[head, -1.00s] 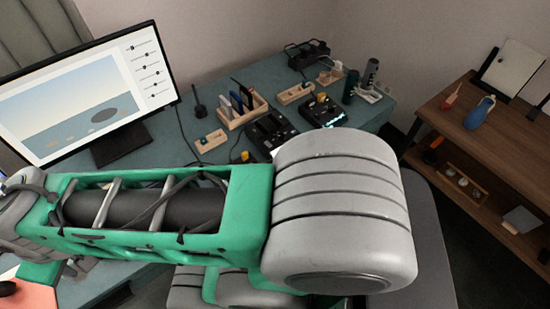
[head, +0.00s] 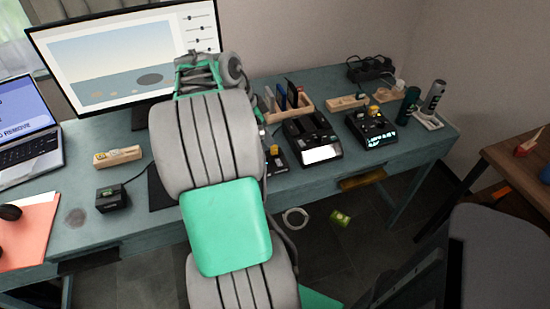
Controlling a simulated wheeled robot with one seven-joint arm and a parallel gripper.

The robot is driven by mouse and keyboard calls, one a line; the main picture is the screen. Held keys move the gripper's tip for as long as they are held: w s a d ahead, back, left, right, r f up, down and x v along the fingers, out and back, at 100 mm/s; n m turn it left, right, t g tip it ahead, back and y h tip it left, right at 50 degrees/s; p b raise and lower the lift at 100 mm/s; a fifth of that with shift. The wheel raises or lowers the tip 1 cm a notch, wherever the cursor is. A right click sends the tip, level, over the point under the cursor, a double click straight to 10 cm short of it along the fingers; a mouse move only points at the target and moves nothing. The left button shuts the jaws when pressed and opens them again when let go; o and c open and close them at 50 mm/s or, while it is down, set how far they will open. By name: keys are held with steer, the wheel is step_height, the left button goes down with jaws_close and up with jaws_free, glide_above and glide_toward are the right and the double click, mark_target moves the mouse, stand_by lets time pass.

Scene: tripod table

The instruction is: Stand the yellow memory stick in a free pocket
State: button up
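My gripper is not visible in the head view; my own grey and green arm rises through the middle and hides what lies behind it. I cannot single out the yellow memory stick for certain. A pale wooden block (head: 118,156) lies on the left part of the desk, with small marks on top too small to tell as pockets or sticks. Another wooden block (head: 347,102) lies at the back right. A small yellow thing (head: 273,149) shows on a dark device just right of my arm, and another yellow thing (head: 374,111) sits on a black device.
The blue-green desk (head: 70,195) carries a laptop (head: 28,135), a monitor (head: 120,52), a small black box (head: 112,198), a wooden rack (head: 302,105), a lit black device (head: 370,128) and a dark green cylinder (head: 408,106). A dark chair (head: 490,255) stands front right.

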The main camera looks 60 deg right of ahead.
mark_target(274, 151)
steer(key=x, duration=0.6)
steer(key=shift+d+f, duration=0.3)
jaws_close()
